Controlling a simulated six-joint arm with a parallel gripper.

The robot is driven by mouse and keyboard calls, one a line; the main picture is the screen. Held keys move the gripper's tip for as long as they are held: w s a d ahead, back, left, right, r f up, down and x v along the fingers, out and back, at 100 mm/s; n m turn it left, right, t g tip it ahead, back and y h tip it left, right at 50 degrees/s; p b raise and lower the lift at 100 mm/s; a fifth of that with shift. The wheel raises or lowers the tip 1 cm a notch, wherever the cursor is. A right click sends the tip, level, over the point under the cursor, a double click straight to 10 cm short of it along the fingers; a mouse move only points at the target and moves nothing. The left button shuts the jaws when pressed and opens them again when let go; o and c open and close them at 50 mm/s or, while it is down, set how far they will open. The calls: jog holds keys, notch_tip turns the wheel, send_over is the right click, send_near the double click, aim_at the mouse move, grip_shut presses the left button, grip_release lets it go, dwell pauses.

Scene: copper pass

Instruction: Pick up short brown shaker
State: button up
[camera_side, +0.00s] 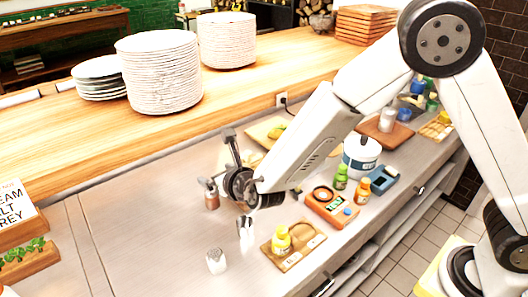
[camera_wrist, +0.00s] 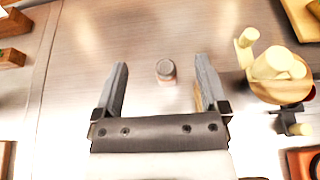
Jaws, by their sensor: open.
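A short shaker (camera_side: 211,195) with a grey cap and a brown body stands upright on the metal counter, just left of my gripper in the side view. In the wrist view the shaker (camera_wrist: 165,72) shows between the two fingers, near their tips, with clear gaps on both sides. My gripper (camera_side: 238,182) is open and empty, its fingers spread wide, low over the counter. It also shows open in the wrist view (camera_wrist: 161,62). I cannot tell how high the fingertips are above the counter.
A pale shaker-like piece (camera_side: 216,261) stands nearer the front. A yellow bottle (camera_side: 281,240) stands on a wooden tray, with an orange device (camera_side: 331,207) beyond. Stacked plates (camera_side: 158,75) stand on the raised wooden shelf. The counter left of the brown shaker is clear.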

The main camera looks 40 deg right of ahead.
aim_at(208, 192)
jog(key=shift+f, duration=0.1)
jog(key=f, duration=0.8)
jog(key=shift+w+f, duration=0.1)
jog(key=shift+w, duration=0.3)
jog(key=shift+x, duration=0.85)
jog(key=shift+w, duration=0.1)
jog(key=shift+x, duration=2.4)
grip_shut()
